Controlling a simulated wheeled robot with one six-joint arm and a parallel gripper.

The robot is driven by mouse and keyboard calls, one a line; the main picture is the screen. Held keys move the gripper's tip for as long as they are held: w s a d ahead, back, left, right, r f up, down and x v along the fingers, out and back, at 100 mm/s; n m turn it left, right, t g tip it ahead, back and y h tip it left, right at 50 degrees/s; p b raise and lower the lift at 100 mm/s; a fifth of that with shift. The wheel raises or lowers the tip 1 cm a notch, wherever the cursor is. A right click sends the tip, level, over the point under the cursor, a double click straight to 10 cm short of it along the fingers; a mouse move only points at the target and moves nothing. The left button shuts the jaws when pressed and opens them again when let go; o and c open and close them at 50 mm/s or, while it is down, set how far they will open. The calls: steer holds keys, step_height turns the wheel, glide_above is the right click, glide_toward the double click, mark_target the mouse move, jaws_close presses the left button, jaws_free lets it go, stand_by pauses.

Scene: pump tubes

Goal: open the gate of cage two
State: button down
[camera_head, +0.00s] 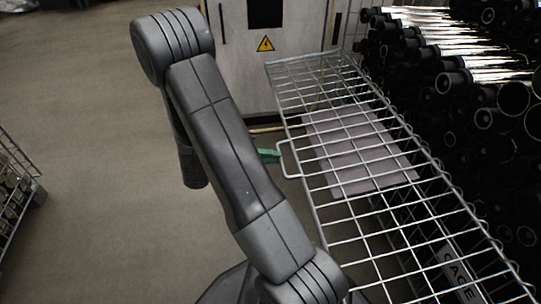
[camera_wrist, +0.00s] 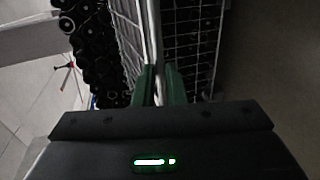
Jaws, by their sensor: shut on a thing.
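The silvery wire mesh gate (camera_head: 345,215) runs down the right half of the head view. A loop-shaped handle (camera_head: 283,160) stands out from its left edge. In the wrist view the two green fingers of my gripper (camera_wrist: 160,85) are shut on a pale metal bar (camera_wrist: 153,35) with mesh on both sides. In the head view a green fingertip (camera_head: 268,155) shows beside the handle. My arm hides the rest of the gripper. A label reading "CAGE" (camera_head: 456,278) shows through the mesh at lower right. Its number is not readable.
Many black tubes (camera_head: 480,115) are stacked at the right, close to the mesh. A pale panel (camera_head: 360,150) shows behind the mesh. A grey cabinet (camera_head: 290,75) with a warning sign stands at the back. Another wire cage (camera_head: 15,190) is at far left. The floor between is clear.

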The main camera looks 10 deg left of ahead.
steer(key=c, duration=1.5)
jaws_free()
steer(key=shift+a, duration=0.1)
steer(key=p+v, duration=0.4)
steer(key=v, duration=0.9)
steer(key=shift+s+a+r+p, duration=0.2)
steer(key=shift+a+p, duration=0.1)
steer(key=b+x, duration=0.4)
steer(key=x, duration=0.9)
steer(key=shift+w+d+b, duration=0.2)
steer(key=shift+d+b, duration=0.1)
steer(key=shift+d, duration=0.05)
